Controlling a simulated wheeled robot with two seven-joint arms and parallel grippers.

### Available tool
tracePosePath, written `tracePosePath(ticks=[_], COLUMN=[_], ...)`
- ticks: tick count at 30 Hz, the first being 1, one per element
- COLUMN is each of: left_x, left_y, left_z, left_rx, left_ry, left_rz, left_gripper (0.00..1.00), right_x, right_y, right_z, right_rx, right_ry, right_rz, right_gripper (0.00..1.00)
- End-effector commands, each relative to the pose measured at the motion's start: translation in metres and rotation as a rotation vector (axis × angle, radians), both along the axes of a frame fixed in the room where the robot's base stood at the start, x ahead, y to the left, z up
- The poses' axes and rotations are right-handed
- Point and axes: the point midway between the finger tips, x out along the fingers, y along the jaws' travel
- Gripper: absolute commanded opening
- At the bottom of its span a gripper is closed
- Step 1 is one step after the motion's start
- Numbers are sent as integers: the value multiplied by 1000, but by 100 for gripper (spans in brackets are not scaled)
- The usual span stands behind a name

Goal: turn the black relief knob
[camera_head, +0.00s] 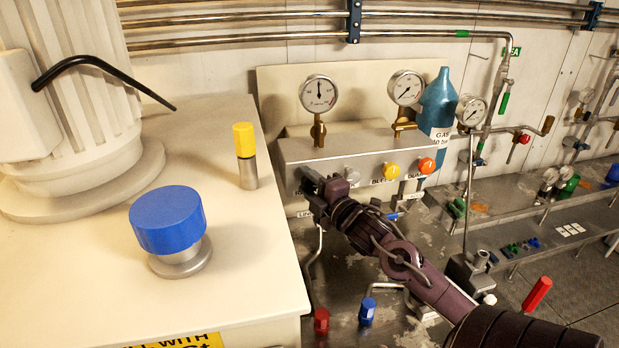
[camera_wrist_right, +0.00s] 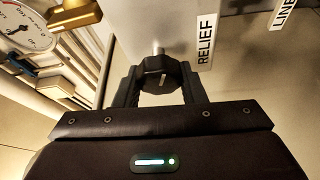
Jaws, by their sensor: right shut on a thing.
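The black relief knob (camera_wrist_right: 161,77) shows in the right wrist view, on a short metal stem at the grey panel, beside the "RELIEF" label (camera_wrist_right: 206,52). My right gripper (camera_wrist_right: 160,84) is shut on it, with one finger on each side. In the head view my right gripper (camera_head: 318,190) reaches the left end of the front face of the grey gauge block (camera_head: 325,148). There the gripper mostly hides the knob. I cannot tell the knob's turn angle. My left gripper is not in view.
A yellow knob (camera_head: 391,171) and an orange knob (camera_head: 427,165) sit right of my gripper on the same block. Two gauges, one at left (camera_head: 318,94) and one at right (camera_head: 405,87), stand above. A blue-capped post (camera_head: 168,220) stands on the cream cabinet (camera_head: 250,270) at left.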

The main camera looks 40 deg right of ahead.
Motion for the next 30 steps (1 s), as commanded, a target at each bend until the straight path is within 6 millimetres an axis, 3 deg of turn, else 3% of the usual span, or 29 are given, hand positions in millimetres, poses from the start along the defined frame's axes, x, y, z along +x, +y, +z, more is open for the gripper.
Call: tracePosePath(ticks=[12,30], left_x=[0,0], left_y=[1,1], left_z=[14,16], left_rx=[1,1], left_ry=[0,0], left_rz=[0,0], left_gripper=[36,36], right_x=[0,0], right_y=[1,1], right_z=[-1,-3], right_rx=[-243,-316], right_ry=[137,178], right_rz=[2,1], right_gripper=[14,14])
